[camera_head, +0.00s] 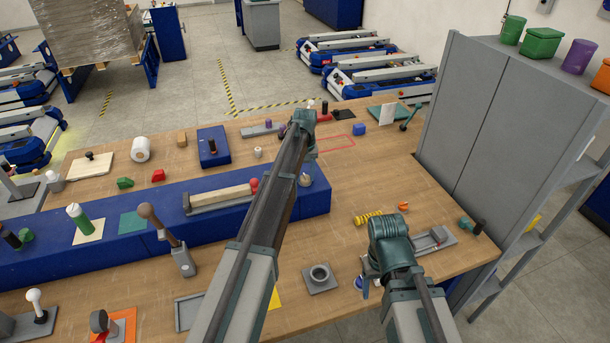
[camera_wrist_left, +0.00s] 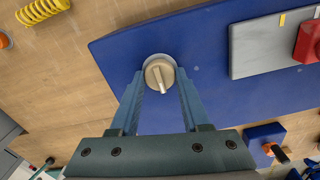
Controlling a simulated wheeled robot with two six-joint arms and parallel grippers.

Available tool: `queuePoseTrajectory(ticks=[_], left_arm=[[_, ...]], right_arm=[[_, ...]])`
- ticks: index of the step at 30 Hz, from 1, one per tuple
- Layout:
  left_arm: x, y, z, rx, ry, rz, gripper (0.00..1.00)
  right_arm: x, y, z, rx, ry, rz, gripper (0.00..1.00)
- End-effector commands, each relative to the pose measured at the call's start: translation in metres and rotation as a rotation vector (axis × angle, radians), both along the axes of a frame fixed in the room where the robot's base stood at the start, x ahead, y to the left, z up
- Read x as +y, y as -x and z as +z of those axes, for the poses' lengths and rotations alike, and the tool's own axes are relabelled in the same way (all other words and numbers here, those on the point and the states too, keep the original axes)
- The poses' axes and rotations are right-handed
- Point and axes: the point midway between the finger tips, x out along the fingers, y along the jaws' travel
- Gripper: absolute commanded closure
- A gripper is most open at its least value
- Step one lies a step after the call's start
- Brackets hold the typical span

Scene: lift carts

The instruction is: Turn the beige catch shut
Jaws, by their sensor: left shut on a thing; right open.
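The beige catch (camera_wrist_left: 159,74) is a round knob with a raised bar, set near the end of the long blue block (camera_wrist_left: 120,50). In the left wrist view its bar runs nearly along the line of my fingers, tilted slightly. My left gripper (camera_wrist_left: 159,82) is shut on the knob, one finger on each side. In the head view the catch (camera_head: 306,180) shows just right of my left arm, which hides most of that gripper. My right gripper (camera_head: 365,286) hangs low over the front right of the table, mostly hidden by its own arm, and is open.
A grey tray with a wooden bar (camera_head: 222,196) and a red piece (camera_head: 254,185) lie on the block beside the catch. A yellow spring (camera_head: 367,217) lies right of it. A grey cabinet (camera_head: 475,110) stands at the right. The table between is partly clear.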

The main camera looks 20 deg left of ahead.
Motion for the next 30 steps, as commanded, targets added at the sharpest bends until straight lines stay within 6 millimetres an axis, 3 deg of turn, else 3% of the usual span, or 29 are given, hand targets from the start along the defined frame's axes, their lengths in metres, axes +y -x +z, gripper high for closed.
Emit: queuePoseTrajectory(ticks=[10, 11, 15, 30], left_arm=[[0.0002, -0.0001, 0.0000, 0.000, 0.000, 0.004, 1.00], [0.0002, -0.0001, 0.0000, 0.000, 0.000, 0.004, 0.50], [0.0001, -0.0001, 0.0000, 0.000, 0.000, 0.003, 0.25], [0.0000, 0.0000, 0.0076, 0.000, 0.000, 0.002, 0.23]], right_arm=[[0.0000, 0.0000, 0.0000, 0.000, 0.000, 0.000, 0.31], [0.0000, 0.0000, 0.0000, 0.000, 0.000, 0.000, 0.31], [0.0000, 0.0000, 0.0000, 0.000, 0.000, 0.000, 0.31], [0.0000, 0.0001, 0.0076, 0.000, 0.000, -0.001, 0.31]])
